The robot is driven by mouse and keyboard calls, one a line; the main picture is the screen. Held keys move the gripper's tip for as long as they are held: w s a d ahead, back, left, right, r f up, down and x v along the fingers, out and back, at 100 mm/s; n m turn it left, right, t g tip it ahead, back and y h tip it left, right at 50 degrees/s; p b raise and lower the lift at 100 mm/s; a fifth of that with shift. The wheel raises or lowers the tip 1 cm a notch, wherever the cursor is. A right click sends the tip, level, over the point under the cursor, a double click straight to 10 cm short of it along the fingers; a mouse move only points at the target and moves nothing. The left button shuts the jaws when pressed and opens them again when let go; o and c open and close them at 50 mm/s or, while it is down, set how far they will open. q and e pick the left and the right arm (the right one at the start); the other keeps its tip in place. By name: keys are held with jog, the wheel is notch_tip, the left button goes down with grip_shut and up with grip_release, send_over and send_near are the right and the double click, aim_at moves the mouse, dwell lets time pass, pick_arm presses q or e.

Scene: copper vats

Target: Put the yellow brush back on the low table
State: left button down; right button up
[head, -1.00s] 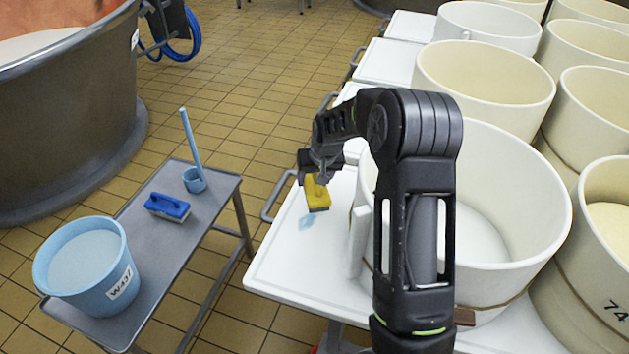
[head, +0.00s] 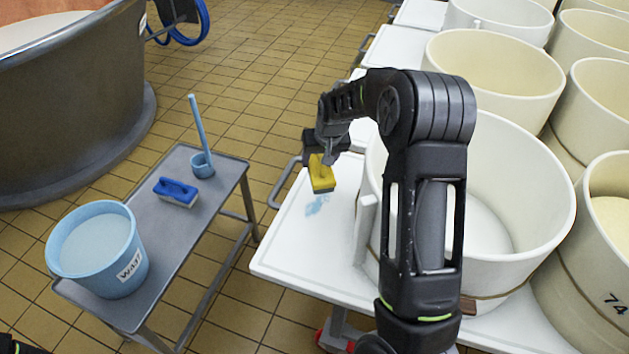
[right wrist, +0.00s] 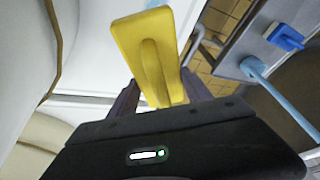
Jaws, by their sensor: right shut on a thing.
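In the right wrist view the brush (right wrist: 143,45) stands out between the fingers of the gripper (right wrist: 160,92). The low table (head: 158,245) is a grey metal one at the left, across a gap of floor from the cart. On it are a blue brush (head: 176,191), a light blue ladle (head: 202,163) and a light blue bucket (head: 97,250).
The white cart (head: 290,248) carries a large cream vat (head: 490,210) close to my right arm. A small blue smear (head: 317,204) lies on the cart below the brush. The low table is bare at its middle and near right edge. More vats stand at the right.

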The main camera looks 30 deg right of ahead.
jog(key=s+a+r+n+y, duration=0.1)
jog(key=a+r+n, duration=0.1)
jog(key=a+r, duration=0.5)
jog(key=s+a+r+n, duration=0.2)
jog(key=a+r, duration=0.6)
jog(key=a, duration=0.8)
jog(key=shift+s+a+n+y, duration=0.25)
jog(key=shift+n+y, duration=0.15)
jog(key=shift+n, duration=0.2)
jog(key=shift+r, duration=0.1)
